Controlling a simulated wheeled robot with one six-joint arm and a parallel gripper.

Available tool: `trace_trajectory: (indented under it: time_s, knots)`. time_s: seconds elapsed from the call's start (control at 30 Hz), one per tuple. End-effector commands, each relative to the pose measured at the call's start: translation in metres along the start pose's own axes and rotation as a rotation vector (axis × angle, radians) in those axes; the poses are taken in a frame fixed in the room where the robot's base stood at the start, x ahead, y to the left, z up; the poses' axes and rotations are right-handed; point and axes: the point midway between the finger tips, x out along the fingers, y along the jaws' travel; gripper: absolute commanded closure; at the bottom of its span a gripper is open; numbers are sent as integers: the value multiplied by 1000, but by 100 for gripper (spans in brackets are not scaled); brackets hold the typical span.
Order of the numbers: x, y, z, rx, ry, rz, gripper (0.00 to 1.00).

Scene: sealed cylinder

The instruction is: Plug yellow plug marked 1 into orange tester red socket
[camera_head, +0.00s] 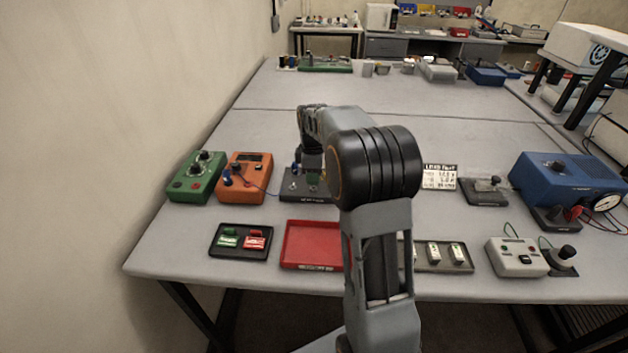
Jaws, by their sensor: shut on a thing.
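The orange tester (255,188) stands at the left of the table, with a dark knob and a dark display on top. A blue plug (228,178) is at its left side, and a thin lead runs from the tester to the right. I cannot make out its red socket. My gripper (312,173) is right of the tester, above a dark tray (308,196), largely hidden by my arm. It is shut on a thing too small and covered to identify. A small blue part shows beside it. I cannot make out a yellow plug or a number 1.
A green box with knobs (195,184) stands close left of the tester. In front are a black tray (240,255) with green and red pieces and a red tray (311,228). A blue device (570,178) stands at right.

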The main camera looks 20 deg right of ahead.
Motion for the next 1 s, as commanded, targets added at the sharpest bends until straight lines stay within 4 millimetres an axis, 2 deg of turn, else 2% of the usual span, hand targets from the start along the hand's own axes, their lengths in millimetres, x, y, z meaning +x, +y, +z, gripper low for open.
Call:
trace_trajectory:
  time_s: [0.7,1.0]
  knots:
    - [-31,0,0,0,0,0,100]
    - [-34,0,0,0,0,0,100]
